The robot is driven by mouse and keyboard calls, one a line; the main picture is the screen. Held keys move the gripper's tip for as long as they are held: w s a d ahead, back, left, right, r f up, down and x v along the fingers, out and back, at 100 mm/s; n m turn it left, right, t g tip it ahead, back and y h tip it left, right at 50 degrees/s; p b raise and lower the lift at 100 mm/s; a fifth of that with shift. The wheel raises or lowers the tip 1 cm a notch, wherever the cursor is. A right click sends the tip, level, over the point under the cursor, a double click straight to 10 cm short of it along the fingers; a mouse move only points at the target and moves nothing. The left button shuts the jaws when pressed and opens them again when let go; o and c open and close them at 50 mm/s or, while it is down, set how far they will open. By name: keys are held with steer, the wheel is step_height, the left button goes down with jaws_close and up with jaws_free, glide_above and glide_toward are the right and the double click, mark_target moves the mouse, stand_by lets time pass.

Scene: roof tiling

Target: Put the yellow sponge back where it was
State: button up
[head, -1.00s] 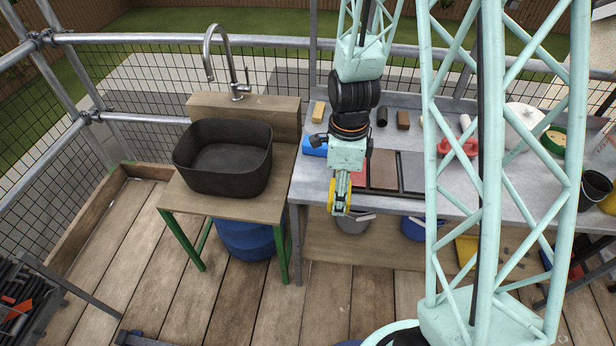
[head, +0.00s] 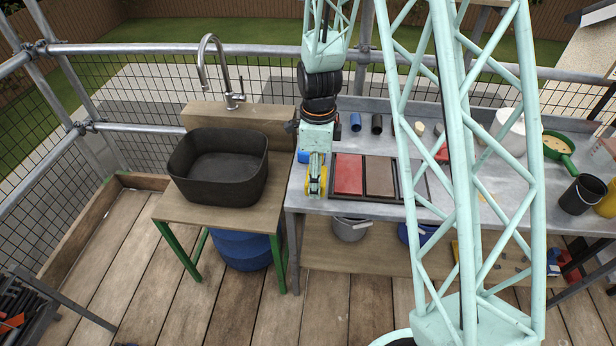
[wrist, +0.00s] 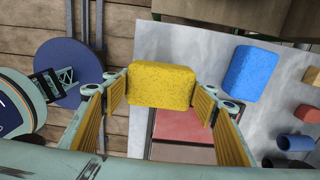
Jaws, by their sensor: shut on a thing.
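A yellow sponge (wrist: 160,84) is held between the two fingers of my gripper (wrist: 162,95) in the wrist view. In the head view my gripper (head: 316,188) points down near the left front part of the grey metal bench (head: 310,207). Only yellow edges show around its fingers there. A blue sponge-like block (wrist: 251,73) lies on the bench in the wrist view. In the head view it is mostly hidden behind my gripper. I cannot tell whether the yellow sponge touches the bench.
A red panel (head: 348,175) and a brown panel (head: 379,178) lie in a dark frame right of my gripper. Small cylinders (head: 376,124) stand behind. A wooden stand with a dark basin (head: 218,170) and tap (head: 228,75) is at left. Buckets (head: 350,228) sit below the bench.

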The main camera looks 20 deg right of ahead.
mark_target(308, 169)
steer(key=shift+w+a+f, duration=0.1)
steer(key=shift+w+a, duration=0.15)
steer(key=shift+w, duration=0.85)
steer(key=shift+w+a+f, duration=0.1)
steer(key=shift+w+a, duration=0.1)
steer(key=shift+w, duration=0.85)
steer(key=shift+w+a, duration=0.1)
steer(key=shift+w, duration=0.35)
steer(key=shift+f+b, duration=0.55)
steer(key=shift+f, duration=1.25)
steer(key=shift+f, duration=0.15)
steer(key=o, duration=0.8)
steer(key=shift+o, duration=0.2)
steer(key=shift+r, duration=0.2)
step_height(308, 169, up, 11)
steer(key=shift+f+p, duration=0.1)
steer(key=shift+p, duration=0.8)
steer(key=shift+r, duration=0.55)
